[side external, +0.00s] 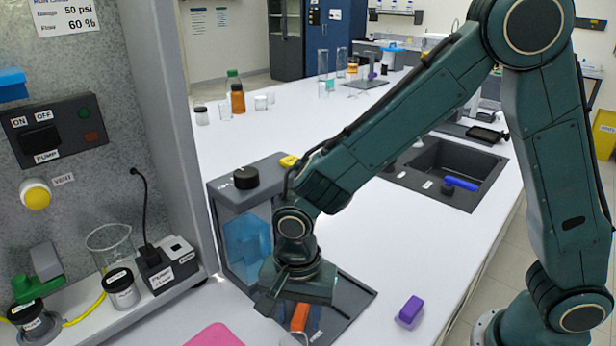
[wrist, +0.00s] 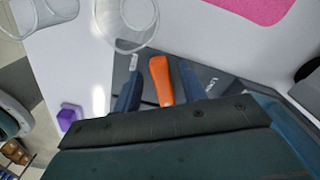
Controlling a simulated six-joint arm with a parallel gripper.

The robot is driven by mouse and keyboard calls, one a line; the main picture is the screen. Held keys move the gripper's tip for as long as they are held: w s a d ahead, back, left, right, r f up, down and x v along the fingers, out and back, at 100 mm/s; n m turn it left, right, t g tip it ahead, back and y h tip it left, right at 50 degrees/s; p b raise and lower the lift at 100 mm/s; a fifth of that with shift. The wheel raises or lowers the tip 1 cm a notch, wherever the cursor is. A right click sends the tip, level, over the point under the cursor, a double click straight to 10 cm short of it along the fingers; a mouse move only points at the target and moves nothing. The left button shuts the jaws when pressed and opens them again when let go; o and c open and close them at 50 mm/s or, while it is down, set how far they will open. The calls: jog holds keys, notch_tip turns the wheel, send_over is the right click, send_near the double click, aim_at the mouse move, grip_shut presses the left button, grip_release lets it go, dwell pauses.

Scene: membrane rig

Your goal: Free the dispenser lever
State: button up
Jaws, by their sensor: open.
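The dispenser (side external: 222,222) is a grey housing with a black cap and a clear tank of blue liquid. Its orange lever (side external: 300,317) shows low at the front, partly hidden by my gripper. In the wrist view the lever (wrist: 161,80) lies between my two fingers, with a visible gap on each side. My gripper (wrist: 160,85) is open around the lever, not clamped on it. In the side view my gripper (side external: 300,312) points down over the dispenser's dark base (side external: 352,300). I cannot see what holds the lever.
A purple block (side external: 410,310) stands right of the base. A pink mat (side external: 215,336) lies at the front. Clear glassware (wrist: 128,22) stands close by. A pump panel (side external: 55,130) and jars (side external: 122,288) are left. A sink (side external: 445,170) holds a blue item.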

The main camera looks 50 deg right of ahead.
aim_at(299, 317)
notch_tip(299, 317, up, 14)
jog(key=shift+f, duration=0.15)
dwell(0.5)
jog(key=shift+d, duration=0.1)
jog(key=s+d+r+n+t, duration=0.2)
jog(key=s+d+n, duration=0.4)
jog(key=d, duration=0.4)
jog(key=s+d+r+n+t, duration=0.3)
jog(key=s+d+r+n, duration=0.1)
jog(key=s+d, duration=0.4)
jog(key=shift+d+n+t, duration=0.3)
jog(key=shift+d+n, duration=0.6)
jog(key=shift+d, duration=0.15)
